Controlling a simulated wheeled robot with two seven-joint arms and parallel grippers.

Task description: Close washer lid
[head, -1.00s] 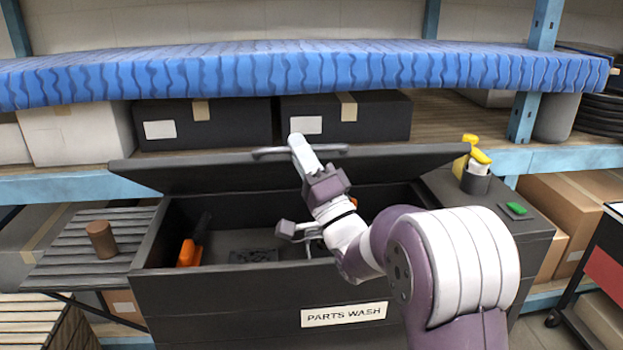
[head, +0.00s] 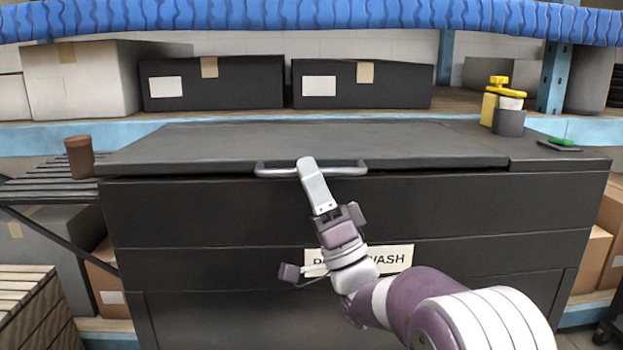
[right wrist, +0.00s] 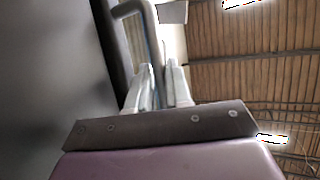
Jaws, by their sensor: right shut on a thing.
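The washer lid (head: 220,143) is a dark grey panel lying almost flat over the dark washer box (head: 200,215). Only a thin dark line shows under its front edge, and the inside of the box is hidden. A silver bar handle (head: 265,169) runs along the lid's front edge. My right gripper (head: 307,168) is shut on the handle near its middle. In the right wrist view the fingers (right wrist: 161,85) stand on either side of the handle bar (right wrist: 150,30). My left gripper is not in view.
A brown cylinder (head: 79,157) stands on the left slatted shelf. Black boxes (head: 240,90) sit behind the lid.

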